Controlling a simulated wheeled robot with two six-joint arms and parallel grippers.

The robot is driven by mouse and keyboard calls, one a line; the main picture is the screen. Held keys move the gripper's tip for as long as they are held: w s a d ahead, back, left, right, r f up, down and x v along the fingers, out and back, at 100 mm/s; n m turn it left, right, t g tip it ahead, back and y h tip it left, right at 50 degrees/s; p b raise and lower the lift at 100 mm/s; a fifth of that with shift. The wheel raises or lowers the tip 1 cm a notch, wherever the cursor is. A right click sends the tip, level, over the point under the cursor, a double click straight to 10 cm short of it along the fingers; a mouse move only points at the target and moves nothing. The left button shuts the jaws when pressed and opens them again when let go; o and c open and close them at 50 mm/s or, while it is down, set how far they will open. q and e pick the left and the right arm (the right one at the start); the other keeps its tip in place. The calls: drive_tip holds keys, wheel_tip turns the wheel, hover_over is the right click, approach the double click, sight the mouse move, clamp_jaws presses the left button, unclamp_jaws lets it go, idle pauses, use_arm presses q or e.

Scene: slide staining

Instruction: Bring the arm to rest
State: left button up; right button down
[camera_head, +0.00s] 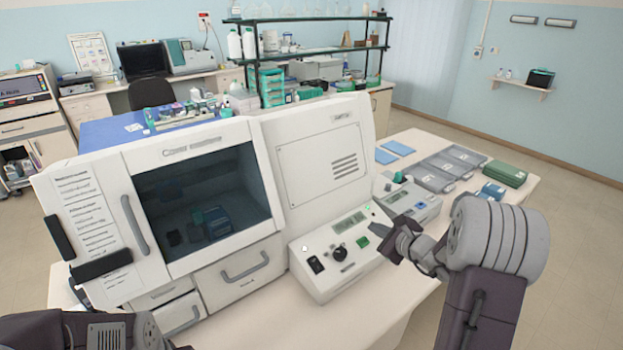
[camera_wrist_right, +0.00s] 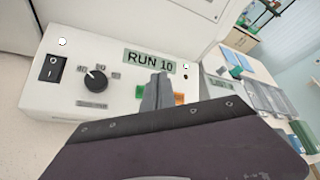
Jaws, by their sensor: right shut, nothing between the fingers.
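My right gripper (camera_head: 378,235) is shut and empty, close to the green button (camera_head: 362,242) on the front control panel (camera_head: 330,288) of the white staining machine. In the right wrist view the shut fingers (camera_wrist_right: 157,92) stand in front of the panel, beside the green button (camera_wrist_right: 140,92) and an orange one (camera_wrist_right: 180,98); I cannot tell whether they touch. The display (camera_wrist_right: 150,61) reads "RUN 10". Part of my left arm (camera_head: 85,330) shows at the bottom left; its gripper is out of view.
The machine's dark window door (camera_head: 200,200) is closed. To the right on the table stand a smaller device (camera_head: 412,205), grey trays (camera_head: 435,172), blue sheets (camera_head: 397,147) and a green box (camera_head: 505,173). The table front (camera_head: 300,325) is clear.

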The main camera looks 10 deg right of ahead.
drive_tip(key=a+r+n+g+y, duration=0.1)
drive_tip(key=a+r+n+y, duration=0.15)
drive_tip(key=a, duration=0.45)
drive_tip(key=a+r+n+y, duration=0.1)
drive_tip(key=a+n, duration=0.2)
drive_tip(key=a, duration=0.4)
drive_tip(key=s+a+f+n+g+y, duration=0.35)
drive_tip(key=s+a+n+g, duration=0.3)
drive_tip(key=s+a, duration=0.35)
drive_tip(key=s+d+f+n+g+h, duration=0.1)
drive_tip(key=s+f+n+g+h, duration=0.5)
drive_tip(key=s+n, duration=0.6)
drive_tip(key=d+f, duration=0.1)
drive_tip(key=d, duration=0.1)
drive_tip(key=s+d+f+n+t+h, duration=0.1)
drive_tip(key=d, duration=0.1)
drive_tip(key=s+d+f+n+h, duration=0.1)
drive_tip(key=d, duration=0.2)
drive_tip(key=shift+s+t, duration=0.25)
drive_tip(key=shift+t, duration=0.1)
drive_tip(key=shift+w+d+n+h, duration=0.1)
drive_tip(key=shift+w+n+h, duration=0.15)
drive_tip(key=shift+n+h, duration=0.05)
idle(2.8)
